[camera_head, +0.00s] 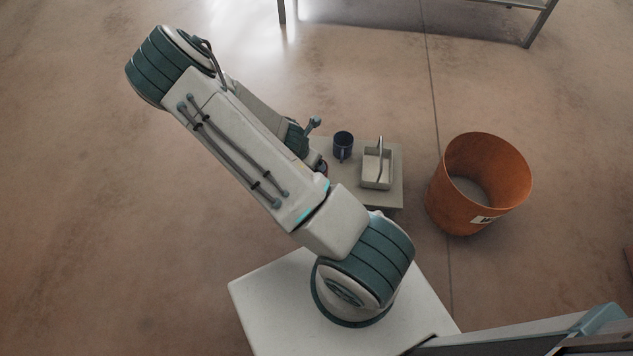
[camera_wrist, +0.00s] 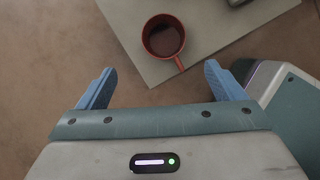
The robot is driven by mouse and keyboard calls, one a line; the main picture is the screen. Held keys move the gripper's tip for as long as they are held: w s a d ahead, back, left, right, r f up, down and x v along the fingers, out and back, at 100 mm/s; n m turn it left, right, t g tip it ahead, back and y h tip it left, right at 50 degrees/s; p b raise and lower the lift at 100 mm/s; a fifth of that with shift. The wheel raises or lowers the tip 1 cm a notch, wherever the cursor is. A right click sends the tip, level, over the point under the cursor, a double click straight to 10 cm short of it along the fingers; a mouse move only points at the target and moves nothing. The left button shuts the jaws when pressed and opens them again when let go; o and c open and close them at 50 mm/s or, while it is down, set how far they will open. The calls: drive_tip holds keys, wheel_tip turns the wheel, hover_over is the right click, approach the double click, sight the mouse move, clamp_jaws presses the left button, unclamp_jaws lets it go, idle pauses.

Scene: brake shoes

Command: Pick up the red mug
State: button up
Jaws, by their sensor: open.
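The red mug (camera_wrist: 149,47) stands upright on a pale board or low table top in the wrist view, seen from above. Its inside is dark and its handle points down toward my gripper, slightly right. My gripper (camera_wrist: 160,84) is open and empty, its two blue fingers apart, with the mug ahead of the gap between them and not touching. In the head view my arm hides most or all of the red mug; only part of my gripper shows beside the table top.
In the head view, a dark blue mug (camera_head: 343,147) and a pale caddy with an upright handle (camera_head: 376,183) stand on the same table top (camera_head: 393,201). An orange bin (camera_head: 452,190) stands on the floor to the right. A metal-legged table (camera_head: 535,25) is at the back.

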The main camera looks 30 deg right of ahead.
drive_tip(key=shift+n, duration=0.4)
drive_tip(key=shift+s+b+x, duration=0.15)
drive_tip(key=shift+b+x, duration=1.2)
drive_tip(key=shift+x, duration=2.55)
drive_tip(key=shift+s+b+x, duration=0.2)
drive_tip(key=shift+b+x, duration=1.1)
drive_tip(key=shift+x, duration=2.55)
drive_tip(key=shift+d, duration=0.1)
drive_tip(key=c, duration=1.1)
